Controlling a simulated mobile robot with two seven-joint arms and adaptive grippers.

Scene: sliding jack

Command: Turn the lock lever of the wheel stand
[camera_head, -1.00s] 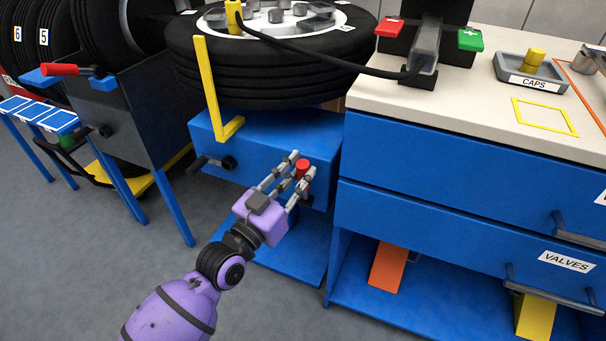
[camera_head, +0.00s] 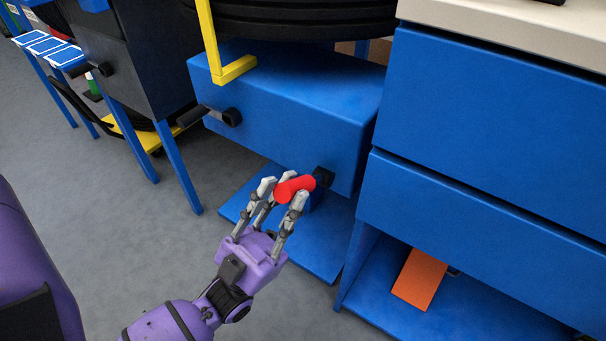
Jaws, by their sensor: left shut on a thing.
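The wheel stand's blue box (camera_head: 290,110) is in the middle of the head view, under a big black tire (camera_head: 300,22). A red-handled lever (camera_head: 294,188) sits low at the box's right front corner, on a black mount (camera_head: 323,177). The red handle points left from the mount and slightly down. My left gripper (camera_head: 283,195) comes up from below, and its grey fingers are closed around the red handle. The fingers hide part of the handle. My right gripper is not in view.
A black crank handle (camera_head: 212,116) sticks out at the box's left. A yellow bracket (camera_head: 232,71) stands above it. A blue drawer cabinet (camera_head: 470,180) is close on the right, with an orange block (camera_head: 419,279) on its lower shelf. Grey floor (camera_head: 130,240) is open at left.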

